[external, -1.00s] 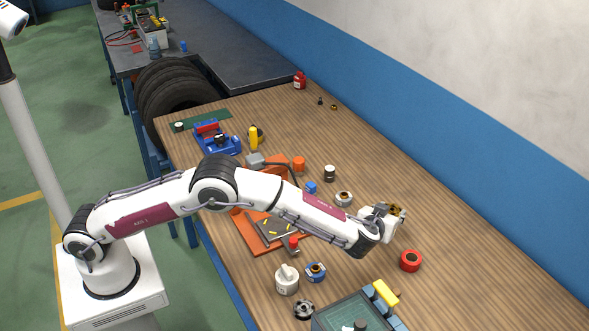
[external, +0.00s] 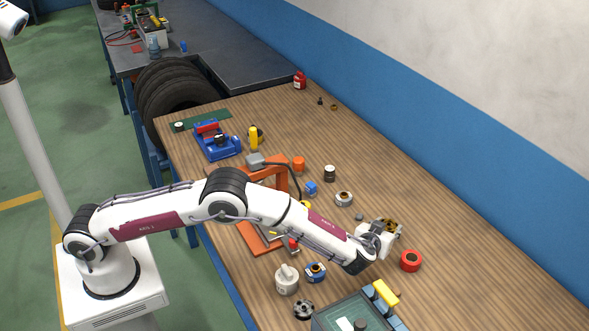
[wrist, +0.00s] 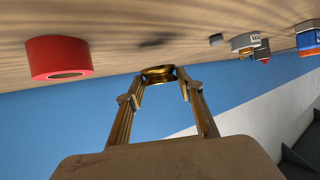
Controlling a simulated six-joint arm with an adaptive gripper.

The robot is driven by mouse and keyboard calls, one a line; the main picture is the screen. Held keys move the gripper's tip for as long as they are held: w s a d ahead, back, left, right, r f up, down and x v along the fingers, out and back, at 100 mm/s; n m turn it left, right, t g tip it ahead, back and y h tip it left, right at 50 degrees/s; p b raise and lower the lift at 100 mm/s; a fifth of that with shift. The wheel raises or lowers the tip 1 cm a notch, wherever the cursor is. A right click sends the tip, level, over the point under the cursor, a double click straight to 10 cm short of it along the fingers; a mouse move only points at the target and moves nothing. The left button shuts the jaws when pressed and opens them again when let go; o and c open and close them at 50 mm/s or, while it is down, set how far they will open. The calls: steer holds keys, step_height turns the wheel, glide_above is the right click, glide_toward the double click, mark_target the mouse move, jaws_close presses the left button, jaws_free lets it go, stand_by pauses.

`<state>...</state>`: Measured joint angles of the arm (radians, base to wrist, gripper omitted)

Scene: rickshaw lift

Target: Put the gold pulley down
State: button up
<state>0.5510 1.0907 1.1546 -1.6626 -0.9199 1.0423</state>
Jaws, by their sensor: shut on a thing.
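The gold pulley (wrist: 158,74) is a small shiny ring held between the fingertips of my gripper (wrist: 160,80) in the wrist view. The fingers are shut on it from both sides. The tabletop (wrist: 200,35) appears at the top of that view, and a dark shadow lies on it near the pulley. The pulley looks apart from the wood, a little above it. In the external view my gripper (external: 391,227) is over the right part of the workbench. The pulley is too small there to tell clearly from the brownish fingers.
A red roll (external: 410,261) stands close to my gripper; it also shows in the wrist view (wrist: 59,57). A small grey piece (external: 359,216) and a white-grey ring (external: 344,199) lie to the left. The bench beyond is clear.

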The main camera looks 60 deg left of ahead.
steer(key=shift+f, duration=1.8)
steer(key=shift+f, duration=0.2)
steer(key=o, duration=1.3)
steer(key=shift+r, duration=0.2)
steer(key=shift+v, duration=6)
